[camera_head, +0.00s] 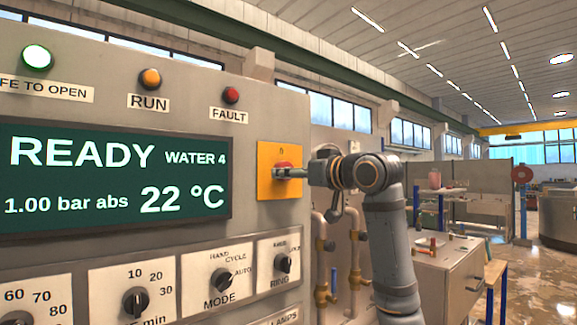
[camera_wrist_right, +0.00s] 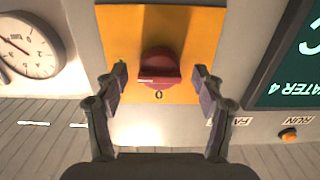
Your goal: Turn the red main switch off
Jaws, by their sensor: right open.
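The red main switch (camera_head: 284,169) is a round red knob on a yellow square plate (camera_head: 267,190), right of the display. In the right wrist view, which is upside down, the red knob (camera_wrist_right: 160,66) has a ridge lying across and a pale line on its left part. A "0" mark (camera_wrist_right: 158,94) shows on the plate beside the knob. My right gripper (camera_head: 292,173) is in front of the switch. In the wrist view its fingers (camera_wrist_right: 160,75) are open, one on each side of the knob with gaps between. My left gripper is not in view.
The panel carries a green display (camera_head: 110,175) reading READY, a lit white-green lamp (camera_head: 37,58), and MODE (camera_head: 223,281) and RING (camera_head: 283,263) knobs below. A gauge (camera_wrist_right: 30,45) sits beside the plate. Pipes (camera_head: 322,260) and a cabinet (camera_head: 450,285) stand to the right.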

